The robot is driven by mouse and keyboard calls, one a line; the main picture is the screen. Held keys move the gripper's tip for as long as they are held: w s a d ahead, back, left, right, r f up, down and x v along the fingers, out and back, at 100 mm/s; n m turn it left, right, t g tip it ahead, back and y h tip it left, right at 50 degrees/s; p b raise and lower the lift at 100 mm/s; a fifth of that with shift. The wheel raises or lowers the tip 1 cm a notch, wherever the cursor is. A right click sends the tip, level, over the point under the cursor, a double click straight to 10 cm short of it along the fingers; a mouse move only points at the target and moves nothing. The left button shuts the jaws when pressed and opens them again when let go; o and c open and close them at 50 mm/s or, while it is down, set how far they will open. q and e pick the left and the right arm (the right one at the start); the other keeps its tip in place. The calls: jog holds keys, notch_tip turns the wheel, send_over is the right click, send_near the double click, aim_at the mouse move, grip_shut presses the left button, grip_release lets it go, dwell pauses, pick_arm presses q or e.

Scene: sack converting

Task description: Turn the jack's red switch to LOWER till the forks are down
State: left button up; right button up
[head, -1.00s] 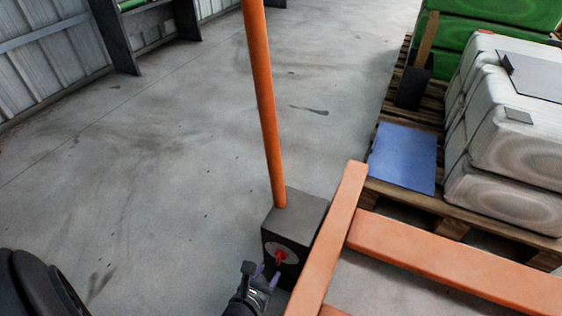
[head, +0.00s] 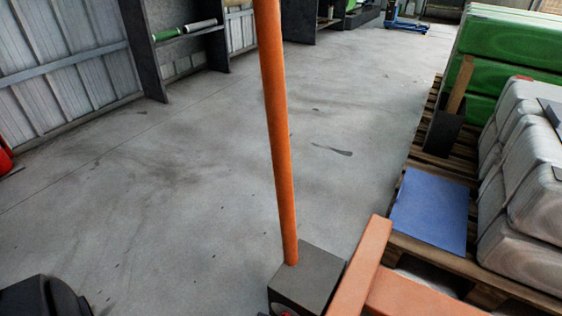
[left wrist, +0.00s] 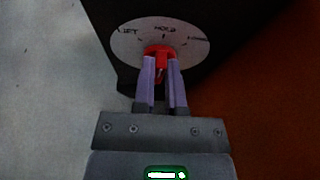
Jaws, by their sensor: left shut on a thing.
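The jack's red switch (left wrist: 158,50) sits on a pale round dial (left wrist: 185,35) on a dark box in the left wrist view. The dial reads LIFT at left and HOLD at top; the right label is blurred. The switch appears near the HOLD mark, but its exact angle is unclear. My left gripper (left wrist: 164,100) is shut on the switch. In the head view, the jack's grey box (head: 308,278) carries an upright orange handle (head: 277,130). Orange beams (head: 365,265) of the jack show beside it; fork height cannot be told. My right gripper is out of view.
A metal wall (head: 60,70) and a dark shelf (head: 190,50) stand at left. The floor between is clear.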

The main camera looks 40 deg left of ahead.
pick_arm(q)
grip_shut()
jog(key=shift+d+m+y, duration=0.2)
jog(key=shift+m+y, duration=0.5)
jog(key=shift+m, duration=0.2)
jog(key=o, duration=0.6)
grip_release()
